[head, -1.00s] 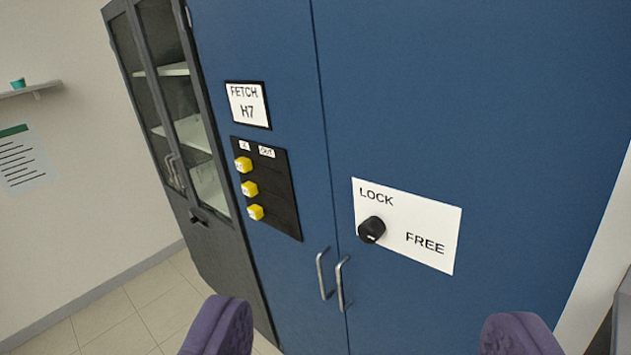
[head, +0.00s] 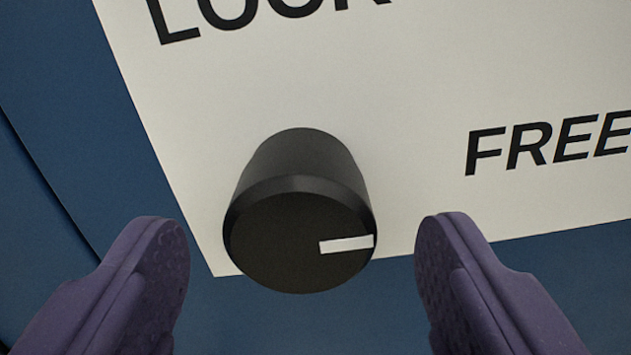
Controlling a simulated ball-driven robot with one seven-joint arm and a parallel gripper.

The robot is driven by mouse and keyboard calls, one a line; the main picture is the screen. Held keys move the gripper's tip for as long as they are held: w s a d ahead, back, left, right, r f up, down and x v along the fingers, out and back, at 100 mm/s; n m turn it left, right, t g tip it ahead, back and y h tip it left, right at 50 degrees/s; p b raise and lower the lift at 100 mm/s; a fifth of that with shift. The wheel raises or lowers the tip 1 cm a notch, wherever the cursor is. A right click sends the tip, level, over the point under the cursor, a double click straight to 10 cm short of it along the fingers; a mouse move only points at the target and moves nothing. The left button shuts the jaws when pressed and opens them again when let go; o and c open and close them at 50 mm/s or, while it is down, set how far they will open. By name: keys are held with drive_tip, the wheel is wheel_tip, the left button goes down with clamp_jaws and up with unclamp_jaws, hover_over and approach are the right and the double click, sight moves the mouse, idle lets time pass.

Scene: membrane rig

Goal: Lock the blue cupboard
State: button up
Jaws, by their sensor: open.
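The blue cupboard (head: 60,130) fills the view behind a white plate (head: 420,60). The plate carries the word LOCK at its top, cut off by the frame edge, and FREE at the right. A black round knob (head: 285,240) stands out from the plate. Its white mark (head: 346,244) points right, on the FREE side. My gripper (head: 303,250) is open, with one purple finger to the left of the knob and one to the right. Both fingers are apart from the knob, with a gap on each side.
The seam between the cupboard doors (head: 45,180) runs down at the far left. Nothing stands between the fingers and the knob.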

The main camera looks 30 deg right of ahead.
drive_tip(key=shift+x, duration=1.45)
drive_tip(key=c, duration=1.1)
drive_tip(key=shift+o, duration=0.2)
drive_tip(key=shift+r, duration=0.1)
